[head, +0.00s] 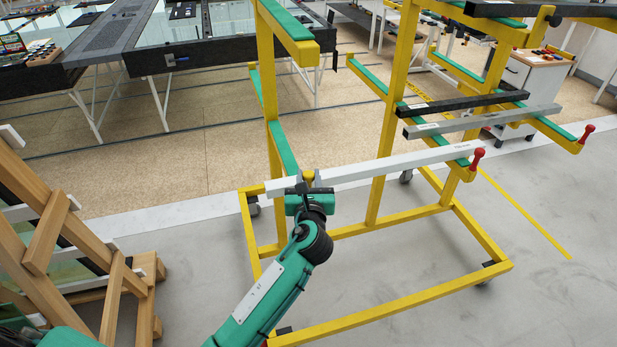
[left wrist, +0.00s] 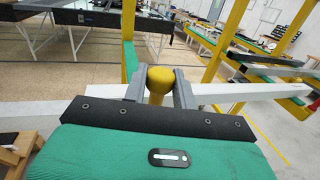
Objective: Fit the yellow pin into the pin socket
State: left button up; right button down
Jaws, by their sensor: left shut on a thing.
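The yellow pin (left wrist: 160,84) is held between the two grey fingers of my left gripper (left wrist: 160,92), with its rounded knob facing the wrist camera. In the head view, the pin (head: 308,175) is a small yellow spot at the tip of my left gripper (head: 301,186), in front of the white bar on the yellow rack (head: 375,190). The pin's lower part is hidden by the gripper. I cannot make out the pin socket; the rack arm end there is hidden behind the gripper. My right gripper is not in view.
The long white bar (head: 400,163) lies across the lower rack arms. Red-knobbed pins (head: 477,158) stand at the ends of other arms. Grey and black bars (head: 490,121) rest further back. A wooden frame (head: 75,235) stands at left. The floor at right is clear.

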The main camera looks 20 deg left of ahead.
pick_arm(q)
jog(key=shift+f+b, duration=0.4)
jog(key=shift+f, duration=0.3)
jog(key=shift+f+b, duration=0.85)
jog(key=shift+f, duration=0.6)
jog(key=o, duration=1)
jog(key=shift+o, duration=0.2)
jog(key=shift+s, duration=0.1)
jog(key=b+v, duration=0.4)
jog(key=v, duration=0.9)
jog(key=shift+s+d, duration=0.2)
jog(key=shift+s, duration=0.15)
jog(key=shift+w+f, duration=0.1)
jog(key=shift+f, duration=0.05)
